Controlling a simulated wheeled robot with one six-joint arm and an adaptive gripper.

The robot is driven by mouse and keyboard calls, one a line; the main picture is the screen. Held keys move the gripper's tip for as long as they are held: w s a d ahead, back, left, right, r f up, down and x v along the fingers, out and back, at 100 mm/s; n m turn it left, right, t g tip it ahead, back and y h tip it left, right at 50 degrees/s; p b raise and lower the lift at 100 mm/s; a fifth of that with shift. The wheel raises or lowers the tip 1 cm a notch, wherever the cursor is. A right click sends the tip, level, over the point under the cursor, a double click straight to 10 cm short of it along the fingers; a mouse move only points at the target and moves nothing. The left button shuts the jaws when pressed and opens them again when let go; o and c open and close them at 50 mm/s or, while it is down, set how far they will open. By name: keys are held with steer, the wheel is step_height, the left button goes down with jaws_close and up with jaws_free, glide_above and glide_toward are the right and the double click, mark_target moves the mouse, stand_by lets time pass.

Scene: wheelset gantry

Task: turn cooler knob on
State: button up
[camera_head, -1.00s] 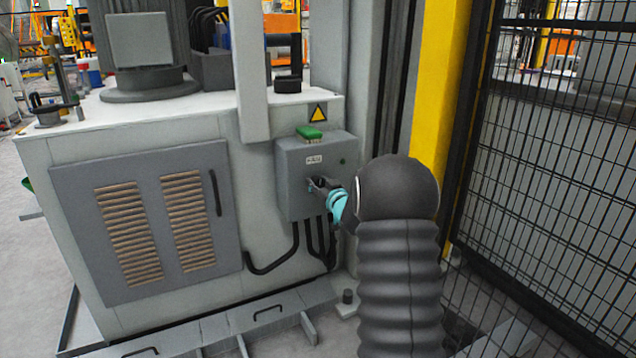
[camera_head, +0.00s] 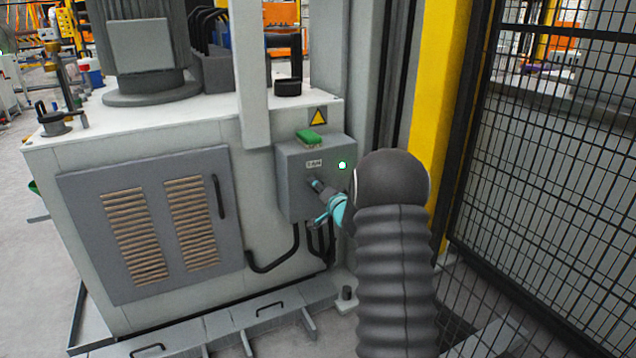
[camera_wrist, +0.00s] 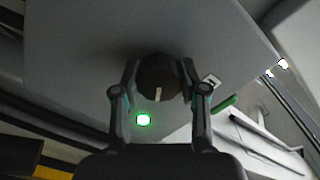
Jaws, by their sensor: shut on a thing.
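The cooler knob (camera_wrist: 158,78) is a dark round dial with a pale mark, on the face of a grey control box (camera_head: 292,190). My gripper (camera_wrist: 158,88) is shut on the knob, one finger on each side of it in the wrist view. In the head view my gripper (camera_head: 318,187) reaches the box front from the right, and its fingers and my arm hide most of the knob. A small lamp on the box glows green in the head view (camera_head: 342,165) and in the wrist view (camera_wrist: 143,120).
The box is fixed to a pale cabinet (camera_head: 110,155) with a louvred door (camera_head: 150,230). Black cables (camera_head: 270,265) hang below the box. A yellow post (camera_head: 436,110) and black mesh fence (camera_head: 560,150) stand close on the right.

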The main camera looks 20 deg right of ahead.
steer(key=m+p, duration=0.3)
steer(key=m, duration=0.2)
steer(key=shift+m, duration=0.3)
stand_by(0.4)
steer(key=o, duration=1.1)
steer(key=shift+d, duration=0.1)
steer(key=shift+o, duration=0.2)
steer(key=s, duration=1.2)
steer(key=shift+d, duration=0.15)
steer(key=shift+r, duration=0.1)
